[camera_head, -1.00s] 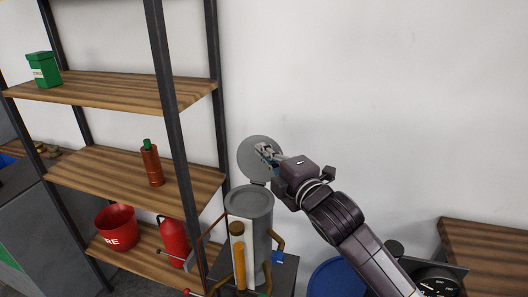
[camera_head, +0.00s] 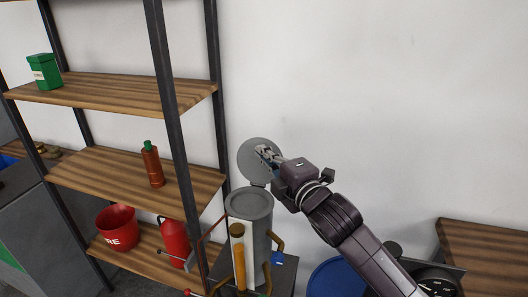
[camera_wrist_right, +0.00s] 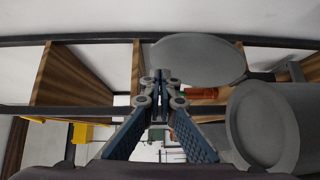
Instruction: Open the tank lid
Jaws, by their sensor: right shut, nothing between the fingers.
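The grey tank (camera_head: 262,235) stands at the lower middle in the head view, its round top showing as a shallow recessed disc. Its lid (camera_head: 250,152) is raised, standing nearly upright on a hinge at the tank's back. In the right wrist view the lid (camera_wrist_right: 198,58) shows as a grey disc beyond the tank's round top (camera_wrist_right: 265,125). My right gripper (camera_head: 262,152) is shut and empty, its fingers in front of the lid in the head view. In the right wrist view its fingertips (camera_wrist_right: 159,78) are together, just left of the lid; contact cannot be told. My left gripper is not in view.
A shelf rack (camera_head: 140,95) stands left of the tank, holding a red bucket (camera_head: 118,227), a red extinguisher (camera_head: 174,240), a brown bottle (camera_head: 152,165) and a green box (camera_head: 45,71). A blue drum (camera_head: 335,280) is at lower right. The wall behind is bare.

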